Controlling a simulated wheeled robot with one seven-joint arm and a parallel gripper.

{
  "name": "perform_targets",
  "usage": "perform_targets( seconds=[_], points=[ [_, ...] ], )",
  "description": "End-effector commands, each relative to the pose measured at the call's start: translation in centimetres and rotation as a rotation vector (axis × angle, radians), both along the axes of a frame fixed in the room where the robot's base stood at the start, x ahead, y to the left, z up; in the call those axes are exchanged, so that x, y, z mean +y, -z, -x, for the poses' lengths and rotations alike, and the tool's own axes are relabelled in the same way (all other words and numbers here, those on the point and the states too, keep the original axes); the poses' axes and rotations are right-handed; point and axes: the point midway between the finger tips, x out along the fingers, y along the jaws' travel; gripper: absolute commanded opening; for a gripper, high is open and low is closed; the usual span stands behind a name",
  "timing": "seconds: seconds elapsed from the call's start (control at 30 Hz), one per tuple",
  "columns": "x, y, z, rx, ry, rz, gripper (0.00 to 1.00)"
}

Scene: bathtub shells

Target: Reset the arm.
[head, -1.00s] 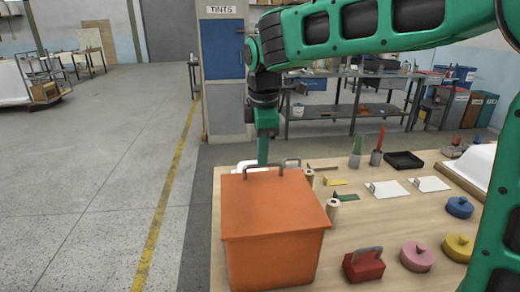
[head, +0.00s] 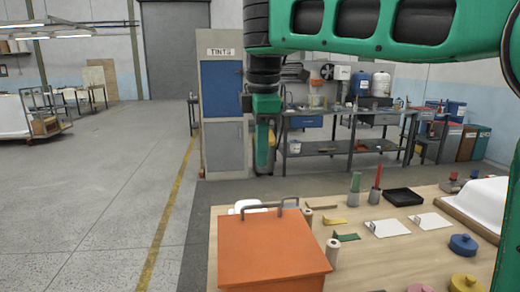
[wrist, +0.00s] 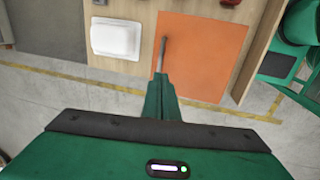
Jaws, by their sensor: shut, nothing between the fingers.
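My green arm reaches across the top of the head view. My gripper (head: 262,168) points straight down beyond the back left part of the table, its fingers together and empty. In the wrist view the shut fingers (wrist: 160,82) show beside the grey handle of an orange box. The orange box (head: 270,252) stands closed on the wooden table, with its handle on the lid. My gripper is above and apart from the box.
The wooden table (head: 420,258) holds a black tray (head: 403,197), white cards (head: 386,228), a blue round piece (head: 463,244) and a white tub shell (head: 485,203). A white object (wrist: 116,38) lies beside the box. A TINTS cabinet (head: 222,110) stands behind.

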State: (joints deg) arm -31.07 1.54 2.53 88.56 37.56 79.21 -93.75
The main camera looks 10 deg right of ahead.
Motion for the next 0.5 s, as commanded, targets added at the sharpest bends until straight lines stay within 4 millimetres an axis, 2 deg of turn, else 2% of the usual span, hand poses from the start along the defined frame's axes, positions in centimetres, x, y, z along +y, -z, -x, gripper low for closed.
perform_targets(
  seconds=[0.23, 0.3, 0.37, 0.47, 0.5],
  points=[
    [0.1, -1.1, 0.3, 0.000, 0.000, -0.003, 0.00],
    [-0.5, -1.0, 0.3, 0.000, 0.019, -0.002, 0.00],
    [-1.7, -0.7, 0.4, 0.002, 0.059, 0.000, 0.00],
    [-5.7, 0.4, 0.7, 0.005, 0.201, 0.005, 0.00],
    [-7.8, 1.1, 1.1, 0.007, 0.279, 0.006, 0.00]
  ],
)
